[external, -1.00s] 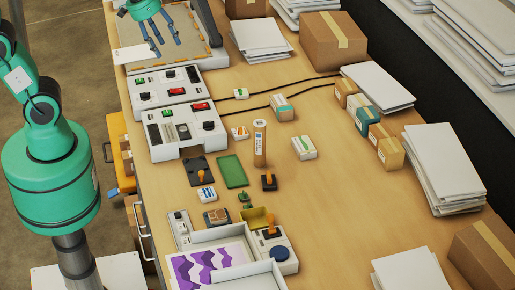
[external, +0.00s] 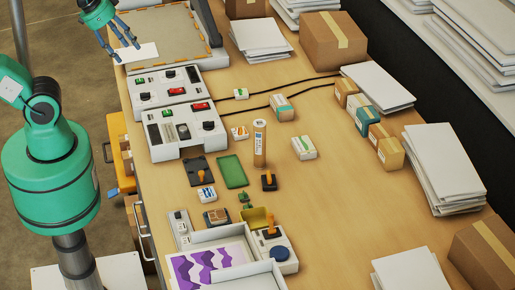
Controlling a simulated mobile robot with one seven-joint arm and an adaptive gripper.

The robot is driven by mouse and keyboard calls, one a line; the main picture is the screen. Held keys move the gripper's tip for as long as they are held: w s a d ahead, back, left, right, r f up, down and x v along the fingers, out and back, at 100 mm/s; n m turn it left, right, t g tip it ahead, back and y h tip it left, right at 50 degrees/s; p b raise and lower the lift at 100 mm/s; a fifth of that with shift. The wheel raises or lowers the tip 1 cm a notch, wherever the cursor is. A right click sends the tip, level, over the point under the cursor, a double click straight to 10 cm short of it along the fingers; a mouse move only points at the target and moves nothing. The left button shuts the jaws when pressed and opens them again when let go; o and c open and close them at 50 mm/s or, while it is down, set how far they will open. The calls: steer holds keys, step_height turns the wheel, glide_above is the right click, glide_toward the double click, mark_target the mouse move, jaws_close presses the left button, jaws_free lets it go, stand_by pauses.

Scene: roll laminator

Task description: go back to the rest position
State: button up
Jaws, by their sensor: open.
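My gripper (external: 122,50) is at the top left of the external view, over the near left edge of the laminator's feed area. Its blue-grey fingers are spread and point down, with nothing seen between them. A white sheet (external: 141,53) lies at the left edge of the beige feed bed (external: 175,38), close to the fingertips. I cannot tell whether the fingers touch it. The roll laminator's control panels (external: 165,88) with red and green switches stand just in front of the bed.
The wooden table (external: 345,190) carries paper stacks (external: 260,38), cardboard boxes (external: 333,40), small cartons (external: 304,147) and a brown tube (external: 260,143). A white tray (external: 213,236) with a purple print is at the front. Open floor lies left of the table.

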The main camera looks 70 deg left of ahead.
steer(key=shift+f, duration=0.15)
step_height(320, 180, down, 16)
steer(key=b, duration=1.6)
steer(key=shift+o, duration=0.5)
